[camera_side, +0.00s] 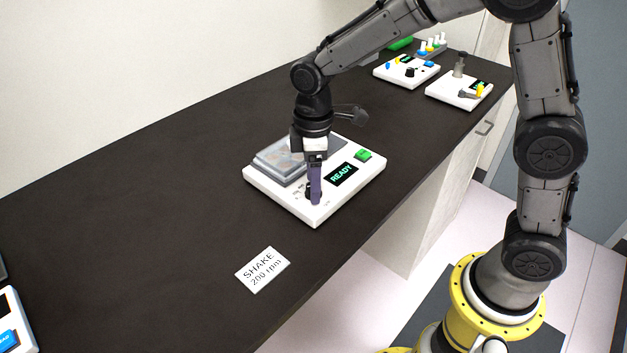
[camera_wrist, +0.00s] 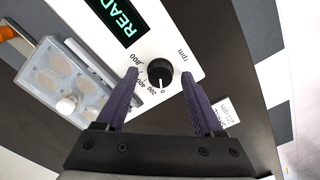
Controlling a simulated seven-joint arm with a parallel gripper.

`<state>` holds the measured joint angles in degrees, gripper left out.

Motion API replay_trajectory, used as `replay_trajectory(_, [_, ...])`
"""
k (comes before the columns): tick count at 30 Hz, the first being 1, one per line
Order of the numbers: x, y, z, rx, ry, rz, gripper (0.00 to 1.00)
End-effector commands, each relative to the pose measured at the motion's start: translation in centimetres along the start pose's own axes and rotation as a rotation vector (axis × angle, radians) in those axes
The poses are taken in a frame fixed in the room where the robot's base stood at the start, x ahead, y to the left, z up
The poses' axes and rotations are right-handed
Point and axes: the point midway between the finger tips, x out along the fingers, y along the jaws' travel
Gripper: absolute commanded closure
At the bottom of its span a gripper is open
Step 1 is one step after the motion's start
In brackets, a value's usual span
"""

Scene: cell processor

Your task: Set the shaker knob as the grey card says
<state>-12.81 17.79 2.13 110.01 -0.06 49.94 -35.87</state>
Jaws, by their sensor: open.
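The white shaker (camera_side: 333,206) sits on the dark bench, its display (camera_side: 341,174) reading READY. Its black knob (camera_wrist: 158,70) shows in the wrist view beside an rpm scale with 0, 200, 400 and 800 legible. A pale mark on the knob appears to face 0. My gripper (camera_wrist: 158,78) is open, with one purple finger on each side of the knob; contact is not visible. In the side view my gripper (camera_side: 315,198) points down and mostly hides the knob. The card (camera_side: 262,270) lies in front of the shaker and reads SHAKE 200 rpm.
A clear-lidded plate (camera_side: 280,160) lies on the shaker beside my gripper, and a green button (camera_side: 363,155) is at its back right. Two other white devices (camera_side: 407,73) (camera_side: 459,91) stand farther back. Another device (camera_side: 10,318) is at the lower left. The bench left of the card is clear.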

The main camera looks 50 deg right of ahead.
Motion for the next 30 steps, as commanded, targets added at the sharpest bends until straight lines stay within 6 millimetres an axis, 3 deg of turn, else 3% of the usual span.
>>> replay_trajectory(11, [0.49,-0.02,0.03,0.000,-0.001,0.000,0.33])
replay_trajectory(22, [0.46,-0.01,0.02,0.000,0.000,0.000,0.99])
replay_trajectory(30, [0.43,0.00,0.02,0.011,0.000,0.000,1.00])
